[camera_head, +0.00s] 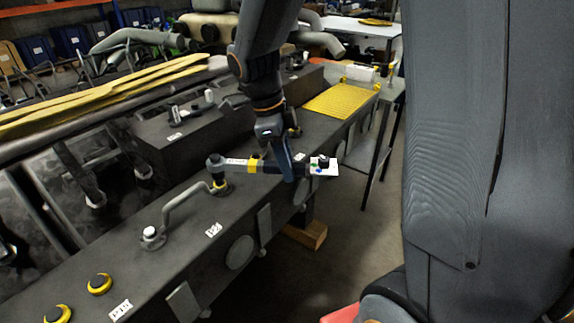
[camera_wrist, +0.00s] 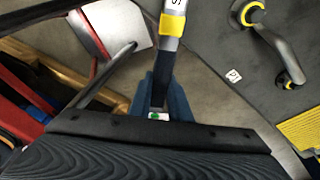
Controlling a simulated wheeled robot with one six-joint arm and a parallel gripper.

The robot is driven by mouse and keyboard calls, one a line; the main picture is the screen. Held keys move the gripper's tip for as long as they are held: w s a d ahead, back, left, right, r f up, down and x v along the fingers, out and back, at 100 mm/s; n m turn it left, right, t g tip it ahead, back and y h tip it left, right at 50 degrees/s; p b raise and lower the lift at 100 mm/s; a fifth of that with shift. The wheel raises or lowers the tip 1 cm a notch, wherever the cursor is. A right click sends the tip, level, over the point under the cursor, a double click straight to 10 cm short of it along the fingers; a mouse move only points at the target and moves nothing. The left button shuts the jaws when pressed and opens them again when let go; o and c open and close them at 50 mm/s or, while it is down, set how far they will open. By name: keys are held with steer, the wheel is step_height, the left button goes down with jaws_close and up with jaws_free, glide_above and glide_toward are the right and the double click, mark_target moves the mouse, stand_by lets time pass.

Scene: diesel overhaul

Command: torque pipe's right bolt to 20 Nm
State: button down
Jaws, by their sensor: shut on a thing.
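The grey bent pipe (camera_head: 180,202) lies on the dark engine block, by a label that seems to read P24 (camera_head: 213,230). Its left end has a pale bolt (camera_head: 151,233). Its right end has a yellow-ringed bolt (camera_head: 221,187). My gripper (camera_head: 287,166) is shut on the torque wrench (camera_head: 236,163), around its dark handle. The wrench lies roughly level, its head at the left directly over the right bolt. I cannot tell whether the socket is fully seated. In the wrist view, my gripper's blue fingers (camera_wrist: 160,95) clasp the wrench (camera_wrist: 173,25); its head is out of frame.
Two yellow-ringed fittings (camera_head: 99,284) sit at the block's near left. A yellow perforated mat (camera_head: 340,100) lies at the far end. Bare floor (camera_head: 335,225) is open right of the block.

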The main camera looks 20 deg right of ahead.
steer(key=shift+f, duration=0.15)
steer(key=shift+f+b, duration=0.65)
steer(key=shift+f, duration=0.25)
steer(key=shift+s+a, duration=0.15)
steer(key=shift+s, duration=0.2)
steer(key=shift+s+a, duration=0.1)
steer(key=shift+s, duration=0.05)
steer(key=shift+s+a+p, duration=0.15)
steer(key=shift+s+p, duration=0.15)
steer(key=shift+s, duration=0.05)
steer(key=shift+s+a, duration=0.1)
